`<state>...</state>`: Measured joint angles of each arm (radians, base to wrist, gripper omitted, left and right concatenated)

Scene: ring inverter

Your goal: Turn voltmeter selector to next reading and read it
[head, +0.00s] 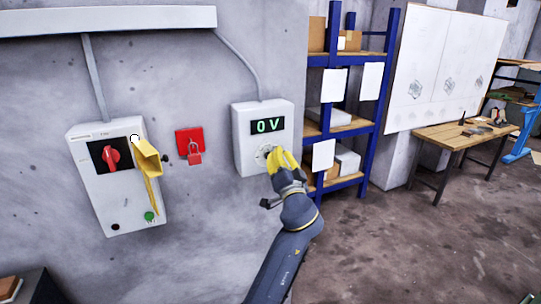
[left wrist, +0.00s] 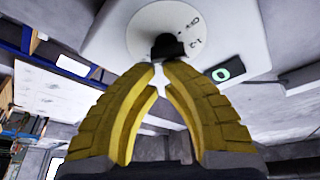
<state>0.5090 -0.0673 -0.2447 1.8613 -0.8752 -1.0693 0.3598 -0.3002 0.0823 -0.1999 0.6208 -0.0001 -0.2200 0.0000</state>
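The voltmeter (head: 245,147) is a white wall box whose dark display (head: 268,126) reads "0 V" in green. Its round selector dial is partly hidden by my left gripper (head: 283,161) in the head view. In the left wrist view the white dial (left wrist: 192,28) has small printed marks, too small to read surely, and a black selector knob (left wrist: 168,46). The yellow fingers of my left gripper, seen there too (left wrist: 161,66), are close together with their tips at the knob and appear shut on it. My right gripper is in neither view.
A blue shelf (head: 383,100) stands close right, then a wooden bench (head: 455,137).

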